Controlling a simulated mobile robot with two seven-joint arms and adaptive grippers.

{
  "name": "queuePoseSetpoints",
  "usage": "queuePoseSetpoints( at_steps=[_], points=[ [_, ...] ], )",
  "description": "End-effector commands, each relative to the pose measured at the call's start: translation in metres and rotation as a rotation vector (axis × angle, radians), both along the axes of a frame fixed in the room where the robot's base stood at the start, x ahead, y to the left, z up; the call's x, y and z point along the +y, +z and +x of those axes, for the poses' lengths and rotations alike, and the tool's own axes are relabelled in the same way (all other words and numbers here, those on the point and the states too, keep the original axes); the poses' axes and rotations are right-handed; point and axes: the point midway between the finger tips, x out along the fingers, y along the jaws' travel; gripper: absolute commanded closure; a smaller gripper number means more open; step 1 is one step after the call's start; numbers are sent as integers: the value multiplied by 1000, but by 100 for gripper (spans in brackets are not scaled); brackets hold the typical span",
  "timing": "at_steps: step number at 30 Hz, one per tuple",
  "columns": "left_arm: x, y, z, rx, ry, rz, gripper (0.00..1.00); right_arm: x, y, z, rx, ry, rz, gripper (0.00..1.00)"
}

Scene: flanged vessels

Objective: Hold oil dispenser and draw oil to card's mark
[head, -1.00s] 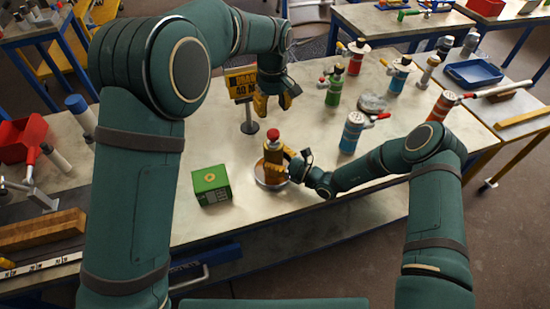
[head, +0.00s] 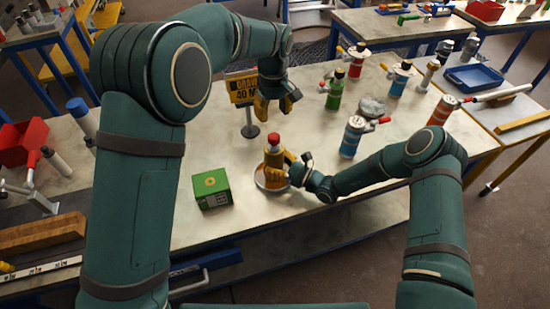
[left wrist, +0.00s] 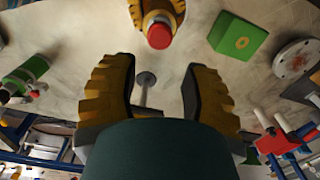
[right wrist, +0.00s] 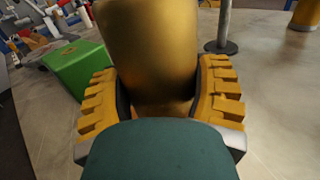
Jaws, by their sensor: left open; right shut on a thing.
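The oil dispenser (head: 273,158) is a brass-yellow cylinder with a red top, upright on a round dish (head: 270,184). My right gripper (head: 287,172) is shut around its body from the right; the brass body (right wrist: 150,50) fills the space between the fingers in the right wrist view. My left gripper (head: 276,104) is open and empty, above the table behind the dispenser and beside the card. The left wrist view shows the dispenser's red top (left wrist: 159,36) beyond its fingers. The yellow card (head: 242,89) on a stand reads "DRAW 40 M", its right end hidden by my left gripper.
A green box (head: 211,187) stands left of the dispenser. Blue (head: 352,136), green (head: 335,90) and other dispensers stand to the right and back. A red bin (head: 22,142) is at the far left. The table between the box and card is clear.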

Motion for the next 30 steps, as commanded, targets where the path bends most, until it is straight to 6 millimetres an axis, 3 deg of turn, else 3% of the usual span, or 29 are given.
queuePoseSetpoints(
  at_steps=[2,4,8,11,24,30],
  points=[
    [0,0,0,0,0,0,54,0,0,0,1,-1,-1,78],
    [0,0,0,0,2,0,30,0,0,0,1,-1,-1,78],
    [2,1,-1,0,60,-18,30,0,0,0,1,-1,-1,78],
    [7,2,-3,4,196,-61,30,0,0,0,1,-1,-1,78],
    [35,12,-14,114,1165,-333,30,0,0,0,1,-1,-1,78],
    [42,14,-15,159,1380,-387,30,0,0,0,1,0,-1,78]
  ],
)
